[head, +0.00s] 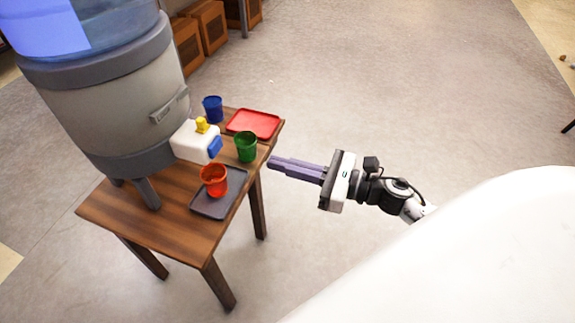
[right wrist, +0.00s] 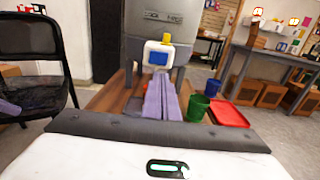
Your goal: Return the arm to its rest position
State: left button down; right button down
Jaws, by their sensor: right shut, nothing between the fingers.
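My right gripper (head: 272,164) is shut and empty, in front of the wooden table's right edge in the head view. Its purple fingers lie together in the right wrist view (right wrist: 161,88), pointing towards the water dispenser (right wrist: 180,30). Its arm comes in from the lower right of the head view. My left gripper is not in the head view. The red cup (head: 214,180) stands on a dark tray (head: 232,201). The green cup (head: 246,147) and the blue cup (head: 213,109) stand on the table, apart from the gripper.
A dark chair (right wrist: 32,65) stands left in the wrist view. Open floor (head: 400,90) lies right of the table.

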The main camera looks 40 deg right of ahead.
jog(key=shift+s+d, duration=0.25)
jog(key=shift+s, duration=0.15)
dwell(0.3)
